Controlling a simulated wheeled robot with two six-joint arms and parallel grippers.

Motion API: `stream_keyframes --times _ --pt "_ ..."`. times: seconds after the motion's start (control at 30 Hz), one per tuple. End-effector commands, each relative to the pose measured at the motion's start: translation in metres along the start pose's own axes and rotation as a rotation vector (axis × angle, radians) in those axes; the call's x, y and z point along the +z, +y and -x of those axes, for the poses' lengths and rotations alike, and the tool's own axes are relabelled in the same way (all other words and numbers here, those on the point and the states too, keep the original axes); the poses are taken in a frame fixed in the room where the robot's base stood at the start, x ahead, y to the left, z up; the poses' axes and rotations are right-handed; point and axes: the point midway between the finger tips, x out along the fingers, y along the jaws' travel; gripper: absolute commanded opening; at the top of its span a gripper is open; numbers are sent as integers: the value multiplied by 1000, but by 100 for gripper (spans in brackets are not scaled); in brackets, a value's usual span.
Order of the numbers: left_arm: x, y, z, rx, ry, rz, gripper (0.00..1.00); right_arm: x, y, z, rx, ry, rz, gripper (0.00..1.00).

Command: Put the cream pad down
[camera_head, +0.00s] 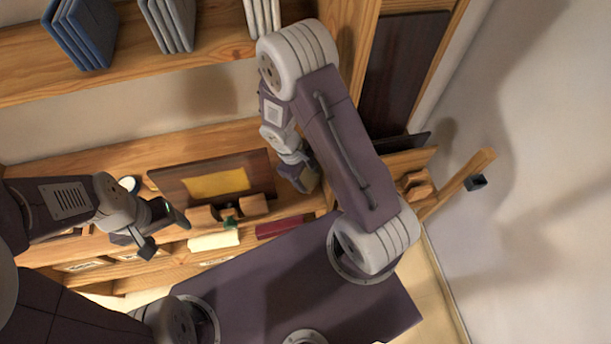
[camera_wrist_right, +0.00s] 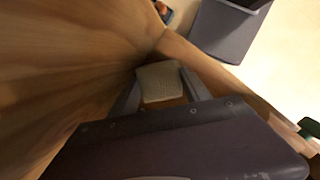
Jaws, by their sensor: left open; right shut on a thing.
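My right gripper (camera_head: 303,178) is shut on a cream pad, at the right end of the wooden shelf unit. In the right wrist view the cream pad (camera_wrist_right: 160,82) shows as a pale, woven-looking block between the two fingers (camera_wrist_right: 161,97), close to a wooden surface. I cannot tell whether the pad touches that surface. In the head view my gripper and arm mostly hide the pad. My left gripper (camera_head: 165,232) is open and empty at the left, in front of the shelf.
A cream piece (camera_head: 213,241) and a dark red piece (camera_head: 280,228) lie along the lower shelf. A yellow sheet (camera_head: 216,183) rests on a brown board behind wooden blocks (camera_head: 254,205). Blue books (camera_head: 80,35) stand above. In the wrist view, a grey bin (camera_wrist_right: 226,30) stands beyond the edge.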

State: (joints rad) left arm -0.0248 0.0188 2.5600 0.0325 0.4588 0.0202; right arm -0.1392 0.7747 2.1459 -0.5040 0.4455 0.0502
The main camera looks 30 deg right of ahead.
Motion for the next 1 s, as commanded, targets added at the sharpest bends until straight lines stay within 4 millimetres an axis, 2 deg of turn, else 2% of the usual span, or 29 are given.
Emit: stream_keyframes --times 0.1,0.2,0.33,0.5,0.53,0.57,0.87,1.0 --pt "3 0 -24 0 0 0 71 -3 -4 -24 -1 -1 0 17" --pt "4 -1 -38 0 -1 0 71 -4 -7 -39 -1 0 0 17" --pt "4 -1 -33 0 0 0 71 -3 -6 -34 0 0 1 17" --pt "4 -1 -35 0 0 0 71 -3 -7 -36 0 0 1 17" --pt "4 -1 -35 0 0 0 71 -3 -7 -36 0 0 1 58" --pt "4 -1 -34 0 0 0 71 -3 -7 -35 0 0 1 65" --pt "4 -1 -33 0 0 0 71 -3 -7 -34 0 0 1 65" --pt "3 -1 -29 0 0 0 71 -3 -5 -16 3 4 0 65"
